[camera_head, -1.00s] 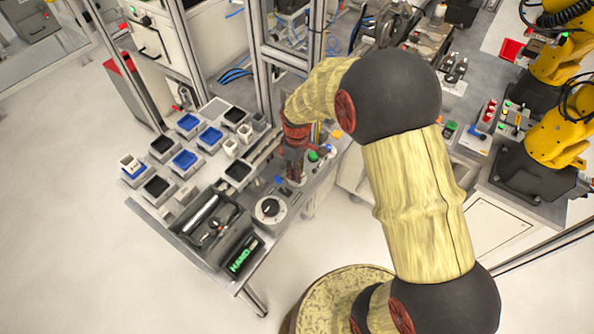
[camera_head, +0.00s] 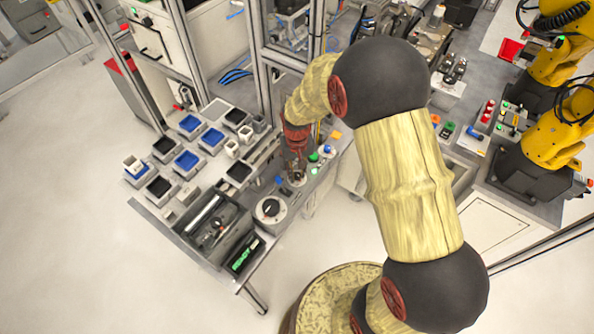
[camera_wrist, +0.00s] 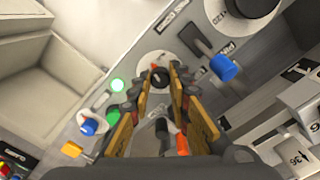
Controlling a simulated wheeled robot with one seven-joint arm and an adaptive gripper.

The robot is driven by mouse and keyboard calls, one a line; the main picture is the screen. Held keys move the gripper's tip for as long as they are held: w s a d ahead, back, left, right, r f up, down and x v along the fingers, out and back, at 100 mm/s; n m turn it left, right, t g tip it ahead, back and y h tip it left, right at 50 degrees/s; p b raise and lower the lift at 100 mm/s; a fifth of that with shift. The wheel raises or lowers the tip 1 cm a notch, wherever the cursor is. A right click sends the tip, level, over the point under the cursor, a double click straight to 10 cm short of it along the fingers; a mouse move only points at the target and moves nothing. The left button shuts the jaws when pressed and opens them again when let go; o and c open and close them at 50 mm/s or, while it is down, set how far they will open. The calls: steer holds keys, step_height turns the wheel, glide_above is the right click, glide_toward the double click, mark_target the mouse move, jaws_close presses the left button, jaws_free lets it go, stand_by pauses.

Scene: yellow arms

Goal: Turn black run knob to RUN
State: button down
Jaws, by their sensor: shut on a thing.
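The black run knob (camera_wrist: 156,77) sits on a pale round plate on the grey panel, in the middle of the wrist view. My gripper (camera_wrist: 158,83) is shut on it, with one finger on each side. My fingers cover part of the plate, and I cannot read the knob's pointer or its labels. In the head view my gripper (camera_head: 297,176) points down at the panel's right part, and the knob is hidden under it.
A blue lever (camera_wrist: 222,68) stands close to the right of my fingers.

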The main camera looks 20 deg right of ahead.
mark_target(297, 174)
steer(key=m, duration=0.3)
steer(key=shift+m, duration=0.3)
steer(key=shift+m+p, duration=0.4)
steer(key=shift+m, duration=1.3)
steer(key=c, duration=1.7)
jaws_free()
steer(key=shift+o, duration=0.2)
step_height(297, 174, up, 12)
